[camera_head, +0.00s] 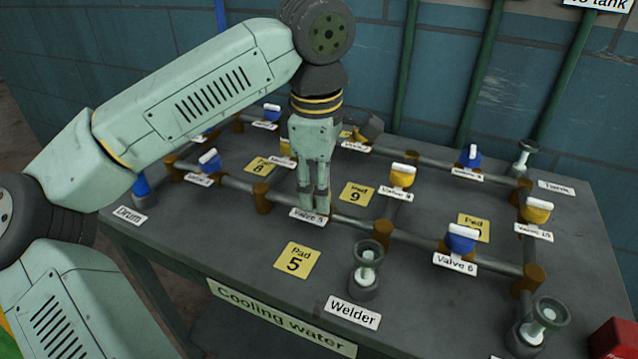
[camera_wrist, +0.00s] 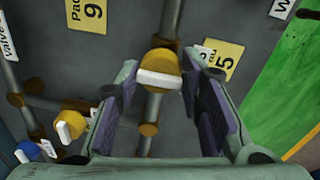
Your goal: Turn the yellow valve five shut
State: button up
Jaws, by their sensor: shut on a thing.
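Valve five is a yellow round body with a white bar handle (camera_wrist: 160,79), seen in the wrist view between my fingertips. The bar lies across the line of the pipe (camera_wrist: 170,22). In the head view its label, "Valve 5" (camera_head: 308,216), shows below my fingertips, and the valve itself is mostly hidden behind them. My gripper (camera_head: 314,205) points straight down over it. In the wrist view my gripper (camera_wrist: 160,72) is shut on the handle, with one finger at each end of the bar.
Blue valve six (camera_head: 461,238) and another yellow valve (camera_head: 402,175) stand to the right on the pipes. A Welder fitting (camera_head: 366,268) rises at the front. Yellow pad 5 (camera_head: 298,262) lies flat on the table. A wall with green pipes (camera_head: 480,70) stands behind.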

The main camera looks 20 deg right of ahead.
jog(key=shift+s+f, duration=0.1)
jog(key=shift+s, duration=0.05)
jog(key=o, duration=1.1)
jog(key=shift+o, duration=0.2)
notch_tip(320, 180, up, 12)
jog(key=shift+s+a, duration=0.25)
jog(key=shift+a, duration=0.1)
